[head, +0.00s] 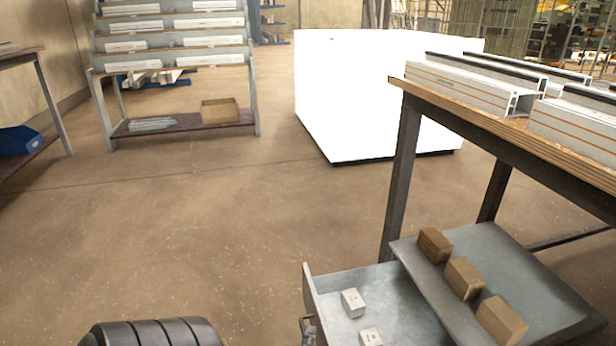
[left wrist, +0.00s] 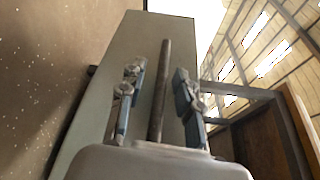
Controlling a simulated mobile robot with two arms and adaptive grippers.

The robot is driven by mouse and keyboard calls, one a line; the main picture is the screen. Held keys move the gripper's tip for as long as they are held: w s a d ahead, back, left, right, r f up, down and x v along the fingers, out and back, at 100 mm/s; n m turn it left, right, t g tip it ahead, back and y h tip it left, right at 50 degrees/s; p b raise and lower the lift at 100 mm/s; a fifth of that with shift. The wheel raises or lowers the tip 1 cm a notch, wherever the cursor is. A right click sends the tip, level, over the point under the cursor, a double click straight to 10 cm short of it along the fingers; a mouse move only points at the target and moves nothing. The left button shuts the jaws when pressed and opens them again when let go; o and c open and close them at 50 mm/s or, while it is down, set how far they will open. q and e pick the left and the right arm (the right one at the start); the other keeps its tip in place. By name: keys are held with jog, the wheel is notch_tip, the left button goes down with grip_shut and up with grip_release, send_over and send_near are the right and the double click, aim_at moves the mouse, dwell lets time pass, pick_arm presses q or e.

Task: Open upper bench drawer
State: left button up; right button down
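The bench drawer (head: 385,283) is pulled out to the left from under a grey top plate, its inside showing. Two small white boxes lie in it, one (head: 352,302) farther back and one (head: 370,338) nearer. Its front panel also shows in the left wrist view (left wrist: 88,130), with a dark bar handle (left wrist: 161,90) standing off it. My left gripper (left wrist: 160,92) has its fingers on either side of this bar, with visible gaps, so it looks open. In the head view only a bit of the left gripper (head: 308,330) shows beside the drawer front. My right gripper is out of view.
Several brown blocks (head: 464,279) sit on the grey top plate (head: 525,262) above the drawer. The wooden benchtop (head: 480,115) carries metal profiles (head: 465,87). A white box-shaped block (head: 385,95) and a rack (head: 180,60) stand behind.

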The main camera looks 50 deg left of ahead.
pick_arm(q)
jog(key=v, duration=1.2)
jog(key=shift+f, duration=0.1)
dwell(0.4)
